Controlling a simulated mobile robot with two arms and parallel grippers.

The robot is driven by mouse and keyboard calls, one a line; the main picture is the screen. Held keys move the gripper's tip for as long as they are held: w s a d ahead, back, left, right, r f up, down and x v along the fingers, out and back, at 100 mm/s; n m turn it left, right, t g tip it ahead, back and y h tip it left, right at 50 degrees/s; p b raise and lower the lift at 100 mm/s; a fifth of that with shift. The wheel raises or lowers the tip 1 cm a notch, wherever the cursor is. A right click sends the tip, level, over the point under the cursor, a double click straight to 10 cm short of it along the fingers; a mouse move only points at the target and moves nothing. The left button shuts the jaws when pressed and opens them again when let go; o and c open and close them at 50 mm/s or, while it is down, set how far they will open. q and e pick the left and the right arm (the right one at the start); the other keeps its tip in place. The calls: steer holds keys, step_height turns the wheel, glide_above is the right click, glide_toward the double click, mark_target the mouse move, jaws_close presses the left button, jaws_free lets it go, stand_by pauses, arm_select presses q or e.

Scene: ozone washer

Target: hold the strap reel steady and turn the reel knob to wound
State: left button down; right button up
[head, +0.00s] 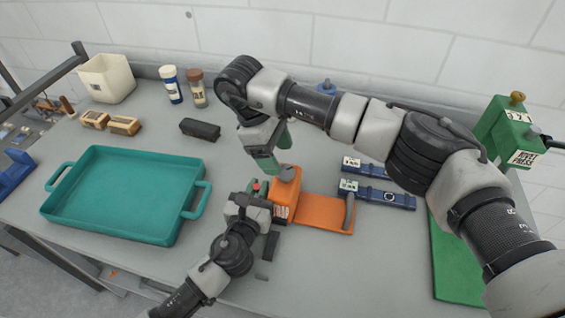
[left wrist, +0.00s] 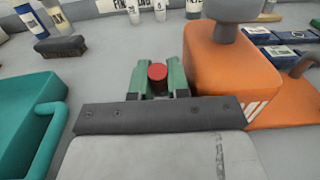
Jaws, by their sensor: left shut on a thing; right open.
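The orange strap reel (head: 284,209) stands on the bench in the middle of the head view, and its body is at the right in the left wrist view (left wrist: 232,70). A grey knob (head: 289,174) sits on top of it; its stem shows in the left wrist view (left wrist: 226,30). My left gripper (left wrist: 157,82) is shut on a red-ended round piece (left wrist: 157,73) beside the reel body. Whether this piece joins the reel is hidden. My right gripper (head: 273,153) is open, above and just left of the knob, with its green fingers pointing down.
An orange plate (head: 325,216) with a grey lever (head: 349,211) extends right of the reel. A teal tray (head: 115,225) is at left.

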steer(key=v, duration=0.8)
